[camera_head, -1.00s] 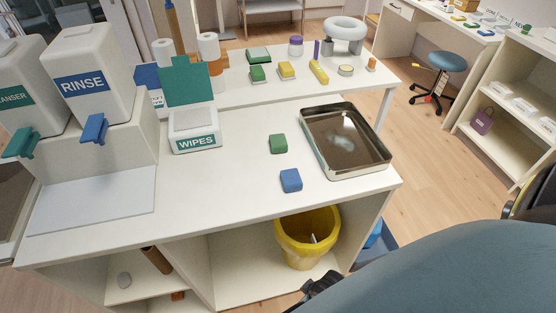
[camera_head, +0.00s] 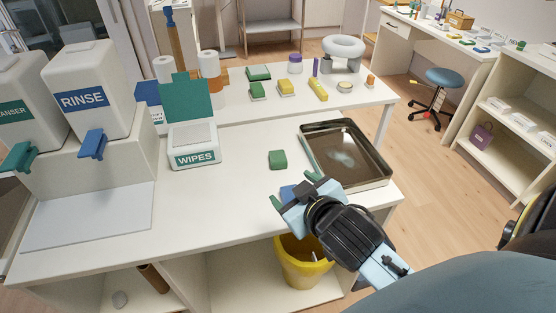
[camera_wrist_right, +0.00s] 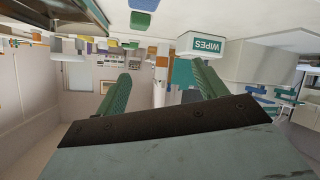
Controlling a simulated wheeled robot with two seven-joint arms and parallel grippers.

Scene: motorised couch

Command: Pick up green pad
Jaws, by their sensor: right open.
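The green pad (camera_head: 278,159) lies flat on the white worktop, left of the metal tray (camera_head: 378,178). In the right wrist view, which looks upside down, the green pad (camera_wrist_right: 140,20) shows near the top edge. My right gripper (camera_head: 294,189) is open and empty, just nearer than the green pad and apart from it. Its green fingers also show spread in the right wrist view (camera_wrist_right: 163,87). A blue pad (camera_head: 288,192) is partly hidden behind this gripper. My left gripper is not in view.
A white wipes box (camera_head: 194,146) stands left of the green pad. The rinse dispenser (camera_head: 88,90) is further left. More green pads (camera_head: 257,91) and a yellow pad (camera_head: 286,88) lie on the back table. A yellow bin (camera_head: 300,272) sits below the worktop.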

